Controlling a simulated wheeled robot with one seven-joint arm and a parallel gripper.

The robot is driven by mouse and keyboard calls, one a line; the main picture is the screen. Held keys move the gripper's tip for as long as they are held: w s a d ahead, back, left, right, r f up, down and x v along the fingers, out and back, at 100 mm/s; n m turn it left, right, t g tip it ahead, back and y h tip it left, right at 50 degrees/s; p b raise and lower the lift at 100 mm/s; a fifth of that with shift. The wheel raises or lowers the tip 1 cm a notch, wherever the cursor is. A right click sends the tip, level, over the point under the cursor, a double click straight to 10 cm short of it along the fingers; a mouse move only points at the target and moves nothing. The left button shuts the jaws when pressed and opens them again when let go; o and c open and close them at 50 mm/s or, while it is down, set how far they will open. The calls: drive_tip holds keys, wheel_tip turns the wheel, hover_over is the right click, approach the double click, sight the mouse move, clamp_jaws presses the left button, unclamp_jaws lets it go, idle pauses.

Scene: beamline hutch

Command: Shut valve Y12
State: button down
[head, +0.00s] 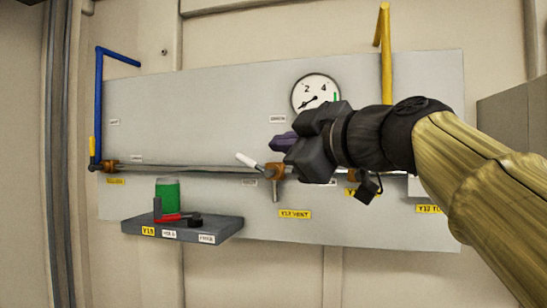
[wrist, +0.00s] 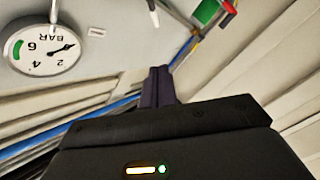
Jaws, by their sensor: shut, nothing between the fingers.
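A yellow label (head: 429,209) at the panel's lower right seems to read Y12; the fitting above it is mostly hidden by my arm. A brass valve (head: 275,172) with a white-tipped lever (head: 248,160) sits on the pipe mid-panel, above a yellow VENT label (head: 294,214) whose number is hard to read. The lever slants up to the left. My gripper (head: 283,142) is shut and empty, its dark purple fingers in front of the panel just above this valve; contact cannot be told. In the wrist view the shut fingers (wrist: 161,84) point away, with a white-tipped piece (wrist: 153,12) beyond them.
A pressure gauge (head: 316,93) hangs above my gripper. A blue pipe (head: 99,100) stands at left, a yellow pipe (head: 386,60) at right.

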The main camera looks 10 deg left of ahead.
drive_tip(key=p, duration=0.8)
approach(240, 155)
drive_tip(key=a+r, duration=0.2)
drive_tip(key=a, duration=0.1)
drive_tip(key=w+f, duration=0.1)
drive_tip(key=w, duration=0.1)
drive_tip(key=w+a+f+p, duration=0.1)
drive_tip(key=shift+w+a, duration=0.25)
drive_tip(key=shift+w, duration=0.15)
drive_tip(key=shift+s+f, duration=0.1)
